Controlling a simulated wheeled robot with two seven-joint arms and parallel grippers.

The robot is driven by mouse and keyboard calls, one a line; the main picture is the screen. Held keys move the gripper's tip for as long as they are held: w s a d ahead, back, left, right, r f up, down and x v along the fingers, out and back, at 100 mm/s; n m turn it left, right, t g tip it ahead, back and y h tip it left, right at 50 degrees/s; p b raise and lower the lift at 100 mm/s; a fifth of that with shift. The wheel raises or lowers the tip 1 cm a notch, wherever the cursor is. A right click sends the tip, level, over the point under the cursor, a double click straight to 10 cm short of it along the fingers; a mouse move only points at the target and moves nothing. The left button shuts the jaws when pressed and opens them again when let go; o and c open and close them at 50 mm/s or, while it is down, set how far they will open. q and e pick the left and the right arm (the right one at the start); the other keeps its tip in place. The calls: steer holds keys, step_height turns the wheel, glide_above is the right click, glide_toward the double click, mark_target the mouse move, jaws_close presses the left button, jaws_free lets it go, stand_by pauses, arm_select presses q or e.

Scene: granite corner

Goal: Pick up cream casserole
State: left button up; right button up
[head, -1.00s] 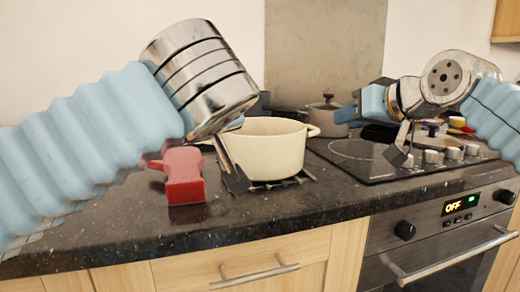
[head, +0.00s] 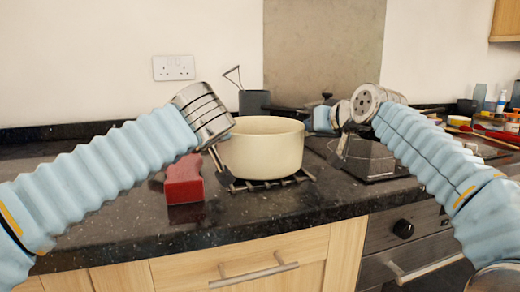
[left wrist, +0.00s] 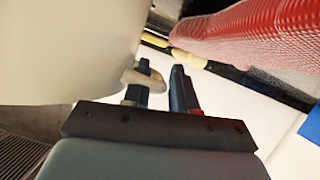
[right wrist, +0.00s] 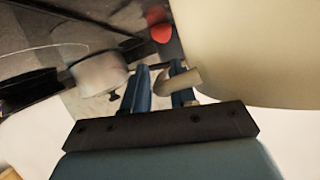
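The cream casserole (head: 265,150) stands on a dark rack on the granite worktop, a handle on each side. My left gripper (head: 222,172) is at its left side; in the left wrist view (left wrist: 160,78) the fingers are apart and a cream handle (left wrist: 154,83) reaches past one finger into the gap. My right gripper (head: 325,120) is at its right side; in the right wrist view (right wrist: 157,75) the other handle (right wrist: 181,89) likewise reaches past one finger into the gap. Narrow gaps show beside both handles, so neither grip looks closed.
A red block-shaped object (head: 184,182) stands close to my left gripper. A dark pot (head: 254,101) is behind the casserole. The hob (head: 368,160) lies to the right, with bottles and clutter beyond it. The worktop at the front left is clear.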

arm_select(q)
jaws_close()
arm_select(e)
jaws_close()
arm_select(q)
steer(key=shift+a, duration=0.1)
stand_by(1.1)
steer(key=shift+r, duration=0.35)
arm_select(e)
steer(key=shift+r, duration=0.35)
